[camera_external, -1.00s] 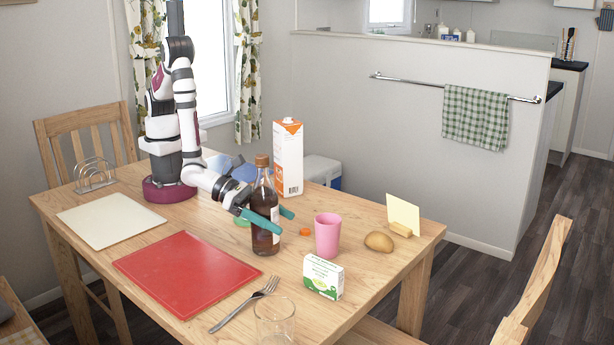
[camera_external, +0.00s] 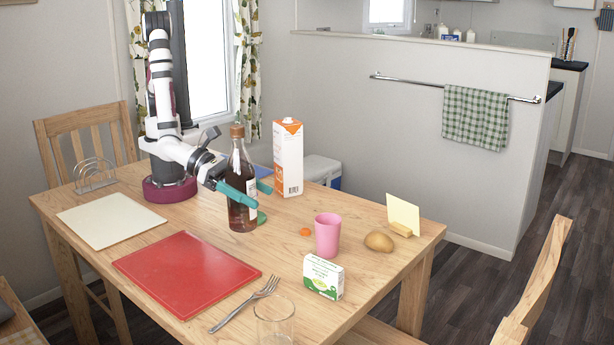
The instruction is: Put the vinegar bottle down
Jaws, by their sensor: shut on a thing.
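The vinegar bottle (camera_external: 241,214) is brown glass with a pale label and brown cap. It is close to upright, left of the orange-and-white carton. My gripper (camera_external: 251,191) has teal fingers, one in front of the bottle and one showing behind its right side. It is shut on the bottle around its middle. I cannot tell whether the base touches the table (camera_external: 290,258) or hangs just above it. A small green thing (camera_external: 262,217) shows beside the bottle, partly hidden by it.
The carton (camera_external: 288,160) stands behind right. A pink cup (camera_external: 327,236), orange cap (camera_external: 305,232), potato (camera_external: 379,242) and small box (camera_external: 323,277) lie to the right. A red board (camera_external: 186,272), white board (camera_external: 111,220) and fork (camera_external: 245,304) lie in front and left. A glass (camera_external: 274,322) stands at the front edge.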

